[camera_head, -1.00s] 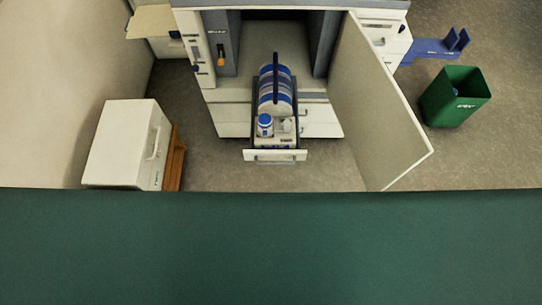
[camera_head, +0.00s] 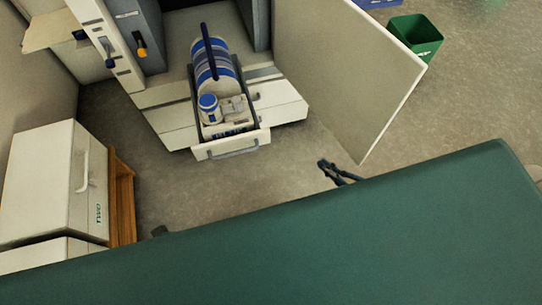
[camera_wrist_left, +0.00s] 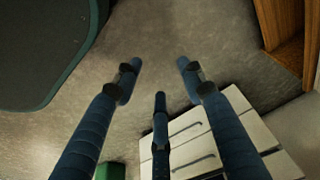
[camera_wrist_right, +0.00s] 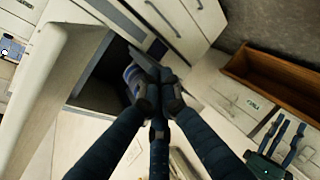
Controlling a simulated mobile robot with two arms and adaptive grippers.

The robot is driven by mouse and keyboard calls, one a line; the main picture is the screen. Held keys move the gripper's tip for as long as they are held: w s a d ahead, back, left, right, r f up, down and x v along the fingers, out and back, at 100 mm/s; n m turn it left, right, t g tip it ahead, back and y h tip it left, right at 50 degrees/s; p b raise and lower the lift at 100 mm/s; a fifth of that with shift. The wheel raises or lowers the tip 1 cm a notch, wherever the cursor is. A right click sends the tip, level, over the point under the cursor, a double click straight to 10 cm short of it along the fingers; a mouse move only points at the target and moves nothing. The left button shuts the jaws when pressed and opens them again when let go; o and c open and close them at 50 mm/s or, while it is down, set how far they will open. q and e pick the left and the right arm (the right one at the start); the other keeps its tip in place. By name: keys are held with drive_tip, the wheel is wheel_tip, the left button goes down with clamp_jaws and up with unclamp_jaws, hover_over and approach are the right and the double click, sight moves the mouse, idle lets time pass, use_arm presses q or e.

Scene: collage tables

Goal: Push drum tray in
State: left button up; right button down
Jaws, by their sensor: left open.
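The drum tray (camera_head: 231,147) is pulled out of the pale machine, its front panel and handle facing me. A blue-and-white striped drum (camera_head: 220,78) with a dark bar over it lies in it, a blue-lidded jar (camera_head: 209,105) before it. My right gripper (camera_head: 324,166) is apart from the tray, to its right and nearer me. In the right wrist view its fingertips (camera_wrist_right: 160,82) are together, with nothing seen between them; part of the drum shows behind. My left gripper (camera_wrist_left: 160,72) is open and empty over the floor; the head view barely shows it.
An open door panel (camera_head: 350,80) stands right of the tray. A white cabinet (camera_head: 40,180) on a wooden base is at the left. A green bin (camera_head: 415,36) stands at the far right. Bare floor lies before the tray.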

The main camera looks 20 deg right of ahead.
drive_tip(key=s+a+r+n+y+b, duration=0.2)
drive_tip(key=a+r+n+y+b, duration=0.3)
drive_tip(key=a+r+n+y, duration=0.25)
drive_tip(key=n, duration=0.1)
approach(256, 135)
drive_tip(key=s+a+r, duration=0.1)
drive_tip(key=a, duration=0.2)
use_arm(q)
drive_tip(key=w+v, duration=0.2)
drive_tip(key=v, duration=0.7)
drive_tip(key=shift+r+t+b, duration=0.3)
drive_tip(key=shift+t+b, duration=0.1)
use_arm(e)
drive_tip(key=shift+g+h, duration=0.35)
drive_tip(key=shift+g, duration=0.05)
drive_tip(key=shift+w+a, duration=0.2)
drive_tip(key=shift+w, duration=2.05)
use_arm(q)
drive_tip(key=shift+s+a+b, duration=0.1)
drive_tip(key=shift+s+b, duration=0.1)
drive_tip(key=shift+b, duration=0.6)
use_arm(e)
drive_tip(key=w, duration=1)
use_arm(q)
drive_tip(key=shift+f, duration=0.1)
